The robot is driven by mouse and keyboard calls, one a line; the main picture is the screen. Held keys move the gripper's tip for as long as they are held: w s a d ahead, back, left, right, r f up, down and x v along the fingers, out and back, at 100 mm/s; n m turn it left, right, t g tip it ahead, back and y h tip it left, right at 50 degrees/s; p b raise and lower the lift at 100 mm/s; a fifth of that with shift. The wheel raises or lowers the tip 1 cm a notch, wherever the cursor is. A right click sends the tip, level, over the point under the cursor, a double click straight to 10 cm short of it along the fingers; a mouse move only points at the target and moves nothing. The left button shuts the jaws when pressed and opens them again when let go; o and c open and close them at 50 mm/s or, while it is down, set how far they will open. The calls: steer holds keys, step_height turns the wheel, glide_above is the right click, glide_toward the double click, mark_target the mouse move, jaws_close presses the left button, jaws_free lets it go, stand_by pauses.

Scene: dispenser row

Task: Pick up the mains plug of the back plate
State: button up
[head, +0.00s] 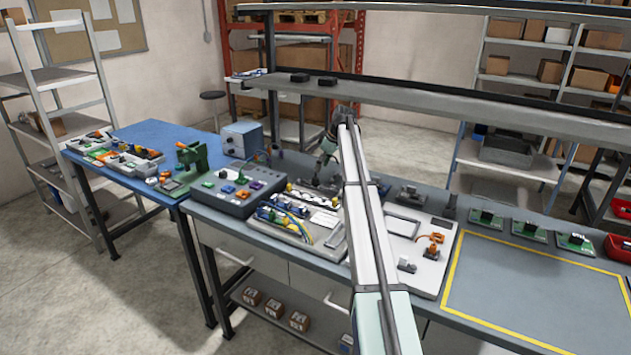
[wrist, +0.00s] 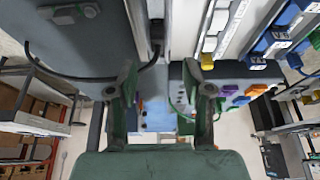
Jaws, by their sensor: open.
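My gripper (wrist: 160,80) is open in the wrist view, its two dark fingers wide apart with nothing held between them. In the head view my gripper (head: 327,152) is small and partly hidden by my arm, low over the back of the bench. In the wrist view a black cable (wrist: 70,74) curves across a grey surface at the left. It runs toward a small dark piece (wrist: 156,32) beyond the fingertips; I cannot tell whether this is the mains plug. The back plate cannot be told apart for sure, and my arm hides part of that area in the head view.
A grey control box (head: 236,192) with coloured parts stands left of my arm. A white board with wires (head: 325,238) lies beside it. Another white board (head: 425,280) lies to the right. A grey shelf (head: 440,108) spans above the bench's back. The yellow-framed area (head: 535,285) is clear.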

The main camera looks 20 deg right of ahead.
mark_target(316, 178)
steer(key=shift+p+x, duration=1.45)
steer(key=shift+x, duration=2.65)
steer(key=shift+w, duration=0.15)
jaws_close()
